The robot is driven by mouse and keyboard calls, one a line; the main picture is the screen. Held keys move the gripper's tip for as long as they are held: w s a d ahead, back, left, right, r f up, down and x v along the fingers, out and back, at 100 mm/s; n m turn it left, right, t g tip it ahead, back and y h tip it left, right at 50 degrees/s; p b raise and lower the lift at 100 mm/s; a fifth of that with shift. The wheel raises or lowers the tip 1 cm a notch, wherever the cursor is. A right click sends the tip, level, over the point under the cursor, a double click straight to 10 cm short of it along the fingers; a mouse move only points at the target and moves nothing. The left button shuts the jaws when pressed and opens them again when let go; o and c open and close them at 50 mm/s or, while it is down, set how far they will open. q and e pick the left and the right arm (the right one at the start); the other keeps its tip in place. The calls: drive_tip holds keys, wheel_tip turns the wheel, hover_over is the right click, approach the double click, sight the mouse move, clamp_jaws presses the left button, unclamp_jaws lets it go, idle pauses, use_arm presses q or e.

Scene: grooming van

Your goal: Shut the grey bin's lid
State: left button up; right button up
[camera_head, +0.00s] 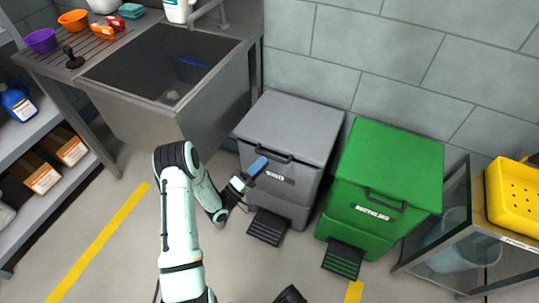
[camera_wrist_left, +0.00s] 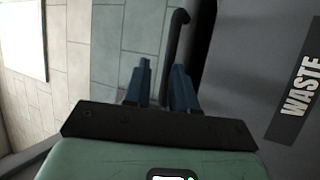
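The grey bin (camera_head: 272,155), labelled WASTE, stands against the tiled wall. My left gripper (camera_head: 258,166) is at the handle's left end, in front of the bin. The handle (camera_wrist_left: 177,38) rises just beyond the fingertips, and the WASTE label (camera_wrist_left: 299,88) is to the right.
A green recycling bin (camera_head: 385,180) stands close on the right. Pedals (camera_head: 268,227) jut out at floor level. A sink (camera_head: 170,75) is on the left, and a glass-sided cabinet (camera_head: 455,245) is at far right. The floor in front is clear.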

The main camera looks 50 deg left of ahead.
use_arm(q)
drive_tip(key=v, duration=0.8)
drive_tip(key=shift+p, duration=0.35)
use_arm(e)
drive_tip(key=shift+w+a+r, duration=0.2)
drive_tip(key=shift+a+r, duration=0.05)
drive_tip(key=shift+r, duration=0.5)
use_arm(q)
drive_tip(key=shift+r, duration=0.1)
